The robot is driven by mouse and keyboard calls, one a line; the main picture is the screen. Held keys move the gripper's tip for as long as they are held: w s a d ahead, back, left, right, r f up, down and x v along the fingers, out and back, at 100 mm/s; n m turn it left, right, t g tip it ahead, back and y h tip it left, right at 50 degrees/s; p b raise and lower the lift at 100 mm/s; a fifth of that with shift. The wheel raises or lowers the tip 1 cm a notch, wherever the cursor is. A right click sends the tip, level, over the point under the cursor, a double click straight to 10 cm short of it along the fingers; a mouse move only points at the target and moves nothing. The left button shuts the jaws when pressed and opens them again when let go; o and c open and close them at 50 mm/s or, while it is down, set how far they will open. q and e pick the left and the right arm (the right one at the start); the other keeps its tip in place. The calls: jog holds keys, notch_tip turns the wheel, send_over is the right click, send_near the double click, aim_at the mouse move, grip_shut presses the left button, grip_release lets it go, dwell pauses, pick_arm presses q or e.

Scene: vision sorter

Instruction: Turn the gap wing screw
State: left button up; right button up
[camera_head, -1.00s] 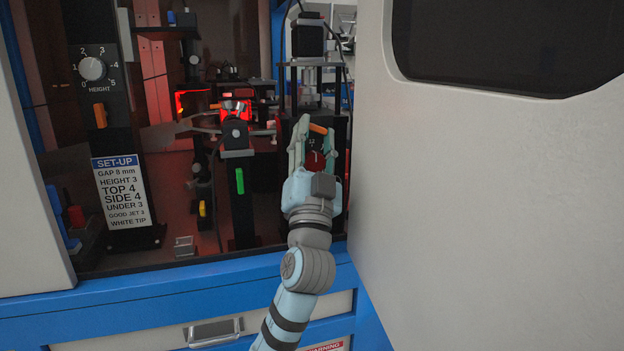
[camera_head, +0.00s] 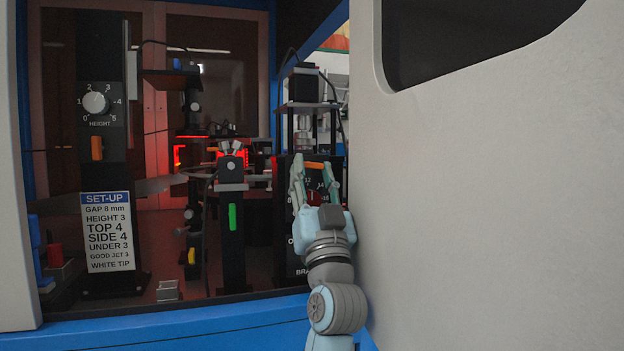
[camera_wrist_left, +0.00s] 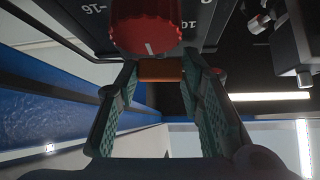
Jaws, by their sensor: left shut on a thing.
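My left gripper (camera_head: 314,168) is at the dark panel at the right of the machine opening, its fingers pointing up and away. An orange bar (camera_head: 318,165) shows between its fingertips; in the left wrist view, the fingers (camera_wrist_left: 161,82) close on the two ends of this orange bar (camera_wrist_left: 162,70). Just beyond the bar is a round red knob (camera_wrist_left: 140,27) with a white line, on a numbered dial. In the head view the fingers partly cover this knob. I cannot tell from any label whether the orange bar is the gap wing screw. My right gripper is not in view.
A SET-UP card (camera_head: 107,232) reads "GAP 8 mm". Above it are an orange lever (camera_head: 97,147) and the HEIGHT dial (camera_head: 96,103). A post with a green lever (camera_head: 232,217) stands left of my gripper. A large pale door (camera_head: 480,220) is close on the right.

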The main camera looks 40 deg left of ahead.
pick_arm(q)
jog(key=o, duration=0.9)
jog(key=shift+w, duration=0.1)
notch_tip(320, 180, up, 10)
